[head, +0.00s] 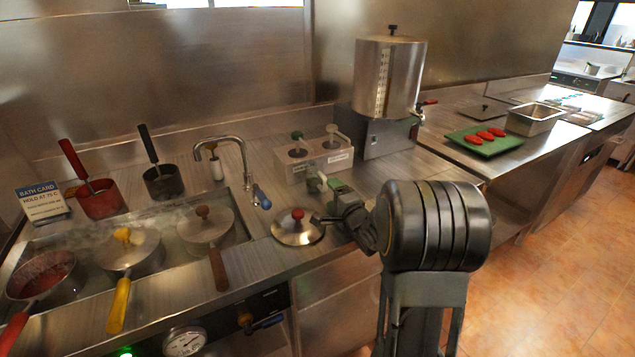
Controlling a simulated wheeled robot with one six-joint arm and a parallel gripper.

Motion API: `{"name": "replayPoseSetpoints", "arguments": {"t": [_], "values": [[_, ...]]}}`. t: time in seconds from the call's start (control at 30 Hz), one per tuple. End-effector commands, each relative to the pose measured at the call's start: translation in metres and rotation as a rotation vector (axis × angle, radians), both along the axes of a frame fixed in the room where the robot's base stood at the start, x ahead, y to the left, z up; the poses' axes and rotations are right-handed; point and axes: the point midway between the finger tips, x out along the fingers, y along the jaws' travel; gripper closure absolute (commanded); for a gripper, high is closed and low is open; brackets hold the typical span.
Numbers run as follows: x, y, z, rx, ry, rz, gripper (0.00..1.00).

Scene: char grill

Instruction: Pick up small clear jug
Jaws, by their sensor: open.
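I cannot make out a small clear jug for certain. My gripper (346,212) is low over the counter, right of centre, and partly hidden by my own arm. It is open, and I see nothing clearly held in it. Small green and pale parts (318,182) show just beyond it; I cannot tell whether they belong to the gripper or to something on the counter. A round steel lid with a red knob (298,228) lies just left of the gripper. I cannot tell whether they touch.
A steaming bath (240,232) with lidded pots is at left. A tap (225,140) rises behind it. A two-pump holder (313,162) and a steel dispenser (388,80) stand behind the gripper. A green board (484,146) with red items and a steel pan (534,118) are at right.

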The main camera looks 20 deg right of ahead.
Motion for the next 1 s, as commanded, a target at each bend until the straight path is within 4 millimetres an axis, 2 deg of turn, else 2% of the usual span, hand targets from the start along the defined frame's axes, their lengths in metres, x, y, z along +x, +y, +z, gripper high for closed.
{"name": "replayPoseSetpoints", "arguments": {"t": [0.4, 0.53, 0.77, 1.0], "values": [[0.053, 0.005, 0.000, -0.001, 0.001, 0.001, 0.27], [0.061, 0.006, 0.000, -0.001, 0.000, 0.000, 0.27], [0.062, 0.006, 0.000, -0.001, 0.000, -0.001, 0.27], [0.062, 0.006, 0.000, -0.001, 0.000, -0.001, 0.47]]}}
